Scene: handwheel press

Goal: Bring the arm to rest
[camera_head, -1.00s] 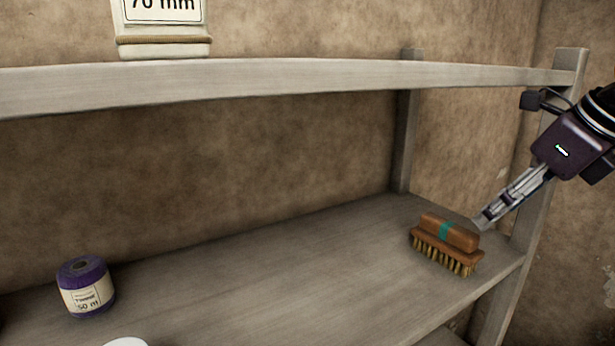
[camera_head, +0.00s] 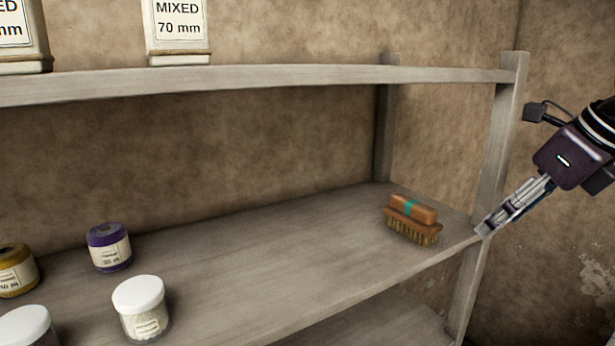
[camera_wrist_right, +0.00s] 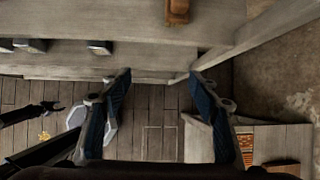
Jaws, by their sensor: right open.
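My right gripper (camera_head: 484,232) comes in from the right in the head view. It is beside the shelf's right front post, apart from the brush. In the right wrist view its two fingers (camera_wrist_right: 160,78) are spread with nothing between them. A wooden brush (camera_head: 412,220) with a teal band stands bristles down at the right end of the middle shelf. Part of it also shows at the top of the right wrist view (camera_wrist_right: 177,10). My left gripper is not in the head view.
The grey shelf board (camera_head: 255,250) is bare across its middle. A purple twine spool (camera_head: 109,248), a yellow spool (camera_head: 15,271) and white-lidded jars (camera_head: 141,308) stand at its left. Labelled containers (camera_head: 178,30) stand on the upper board. The right front post (camera_head: 490,160) is close to my gripper.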

